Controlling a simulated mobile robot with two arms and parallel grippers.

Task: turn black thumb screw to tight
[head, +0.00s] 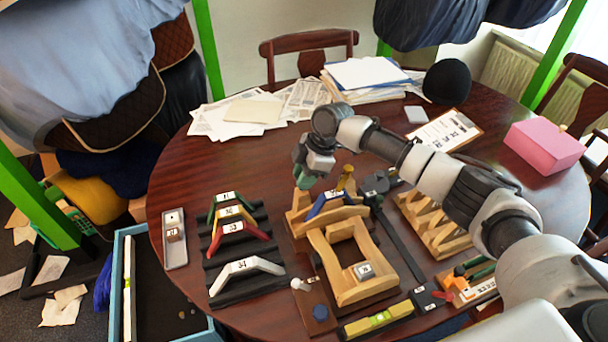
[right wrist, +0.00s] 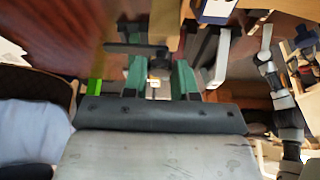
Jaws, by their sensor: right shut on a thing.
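My right gripper (head: 303,184) hangs near the rear left end of the wooden saddle tree (head: 345,285). Its green fingers show in the right wrist view (right wrist: 158,75), closed on a dark bar-like piece (right wrist: 130,48) that crosses the fingertips. I cannot tell whether this piece is the black thumb screw, or whether it touches the saddle tree. A black fitting (head: 376,183) with a long dark strip stands to the right of the tree. No thumb screw is clearly recognisable. My left gripper is not in view.
Colored numbered arches, including a white one (head: 246,268), lie on black strips to the left. A grey tray (head: 174,238) is at the table's left edge. A wooden rack (head: 435,228) lies under my right arm. Papers (head: 262,109) and a pink box (head: 543,148) are behind.

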